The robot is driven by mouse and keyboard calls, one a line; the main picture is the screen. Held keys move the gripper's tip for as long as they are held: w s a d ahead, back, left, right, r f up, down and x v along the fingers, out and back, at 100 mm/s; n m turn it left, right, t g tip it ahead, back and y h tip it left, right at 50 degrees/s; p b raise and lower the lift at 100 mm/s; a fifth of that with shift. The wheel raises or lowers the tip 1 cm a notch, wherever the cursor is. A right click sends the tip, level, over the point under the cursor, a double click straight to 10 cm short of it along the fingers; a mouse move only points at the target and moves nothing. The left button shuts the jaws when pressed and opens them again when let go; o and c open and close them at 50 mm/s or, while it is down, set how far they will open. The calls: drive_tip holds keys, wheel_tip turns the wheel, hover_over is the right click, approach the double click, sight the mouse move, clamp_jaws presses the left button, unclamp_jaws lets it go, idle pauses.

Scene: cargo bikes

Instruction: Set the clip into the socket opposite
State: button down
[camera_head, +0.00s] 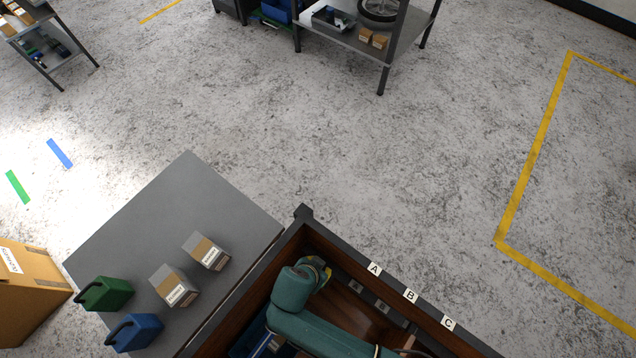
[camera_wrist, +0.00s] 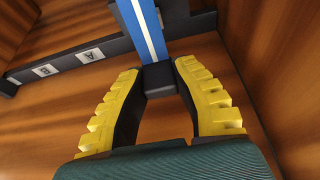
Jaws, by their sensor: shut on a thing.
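My gripper (camera_wrist: 157,78) has yellow toothed fingers, shut on a black clip (camera_wrist: 158,84) at the end of a blue strap with a white stripe (camera_wrist: 148,30). The strap runs up from the clip in the wrist view. A dark rail (camera_wrist: 112,47) crosses the wooden wall beyond, with plates A (camera_wrist: 90,56) and B (camera_wrist: 45,70) to the left of the clip. The clip appears apart from the rail. In the head view my gripper (camera_head: 320,268) is inside the cargo box near its far corner; the clip is hidden there. Socket openings are not clearly visible.
The cargo box's dark rim (camera_head: 340,239) carries labels A (camera_head: 375,268), B (camera_head: 410,295) and C (camera_head: 448,323). A grey table (camera_head: 160,215) beside the box holds cartons and green and blue canisters.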

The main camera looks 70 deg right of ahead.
drive_tip(key=shift+w+f+b, duration=0.1)
drive_tip(key=shift+f+b, duration=1.3)
drive_tip(key=shift+f, duration=0.55)
drive_tip(key=shift+f+b, duration=0.85)
drive_tip(key=shift+f, duration=0.3)
drive_tip(key=c, duration=0.8)
unclamp_jaws()
drive_tip(key=shift+c, duration=0.2)
drive_tip(key=v, duration=1.2)
